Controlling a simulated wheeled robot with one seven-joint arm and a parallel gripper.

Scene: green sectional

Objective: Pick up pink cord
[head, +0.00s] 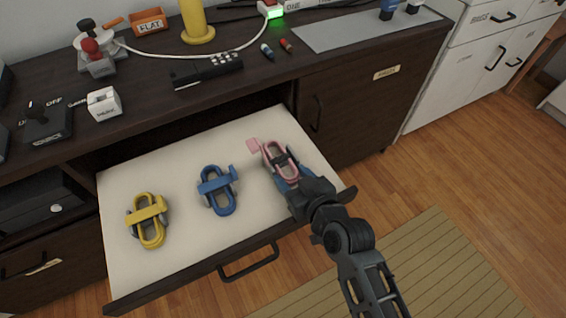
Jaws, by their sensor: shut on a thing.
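The pink cord (267,147) is a looped bundle at the right side of the open drawer. My gripper (284,161) reaches in from the lower right and is shut on the pink cord, with dark fingers across its loop. Part of the cord is hidden by the fingers. Whether it touches the drawer floor I cannot tell. A blue piece shows beside and below my gripper; I cannot tell what it is.
The open drawer (180,270) also holds a blue cord (218,190) in the middle and a yellow cord (148,222) at left. The drawer handle (248,264) juts out in front. The cabinet top (330,80) above carries a black remote (205,71) and other small items.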

